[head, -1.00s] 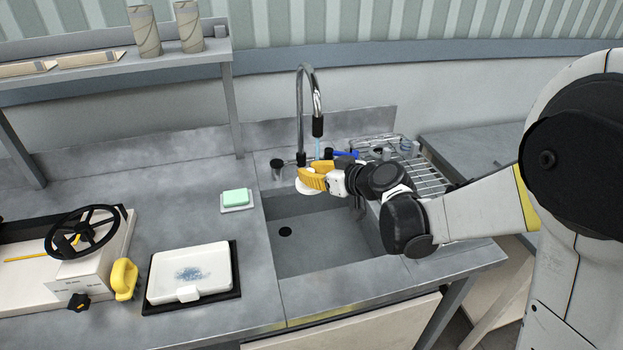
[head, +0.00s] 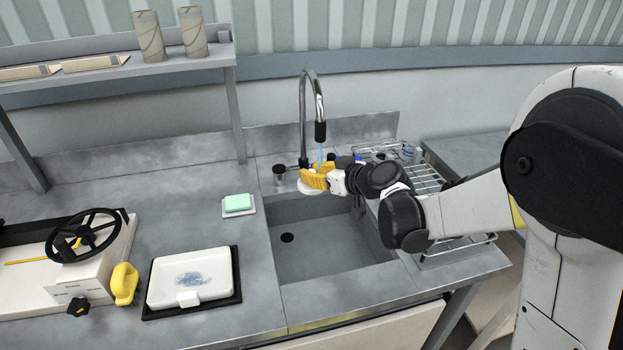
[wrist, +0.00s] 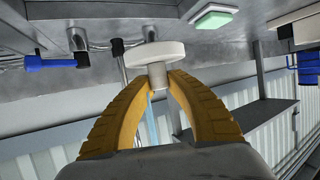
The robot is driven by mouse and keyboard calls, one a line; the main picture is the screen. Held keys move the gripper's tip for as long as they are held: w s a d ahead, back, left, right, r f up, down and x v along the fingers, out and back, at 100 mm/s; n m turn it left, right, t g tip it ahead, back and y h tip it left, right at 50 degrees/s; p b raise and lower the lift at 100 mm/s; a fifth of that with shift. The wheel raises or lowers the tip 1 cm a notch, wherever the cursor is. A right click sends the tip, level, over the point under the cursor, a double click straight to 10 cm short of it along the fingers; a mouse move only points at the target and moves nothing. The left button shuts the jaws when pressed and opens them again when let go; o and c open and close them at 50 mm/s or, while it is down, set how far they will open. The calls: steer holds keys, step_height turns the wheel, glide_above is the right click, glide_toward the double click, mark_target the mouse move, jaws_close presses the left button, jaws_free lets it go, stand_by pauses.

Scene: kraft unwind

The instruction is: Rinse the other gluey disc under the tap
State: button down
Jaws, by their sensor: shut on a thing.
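My gripper (head: 317,178), with yellow fingers, is over the back edge of the sink. It is shut on the short stem of a white disc (wrist: 158,54), whose pale edge also shows below the fingers in the head view (head: 308,190). The tap (head: 320,108) stands behind the sink. A thin blue stream of water (head: 319,151) falls from its black nozzle toward the gripper. In the wrist view the stream (wrist: 150,112) passes close to the fingers and stem. I cannot tell whether any glue is on the disc.
The grey sink basin (head: 335,258) is open below my gripper. A wire drying rack (head: 425,178) is at the right. Green soap on a dish (head: 238,203) lies left of the sink. A white tray (head: 215,262) with a bluish smear and a machine with a black handwheel (head: 85,233) stand further left.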

steer(key=shift+d, duration=0.15)
steer(key=shift+w+d, duration=0.1)
steer(key=shift+d, duration=0.35)
steer(key=shift+a, duration=0.15)
steer(key=shift+a, duration=0.5)
steer(key=shift+d, duration=0.15)
steer(key=shift+d, duration=0.5)
steer(key=s+d, duration=0.1)
steer(key=s, duration=0.7)
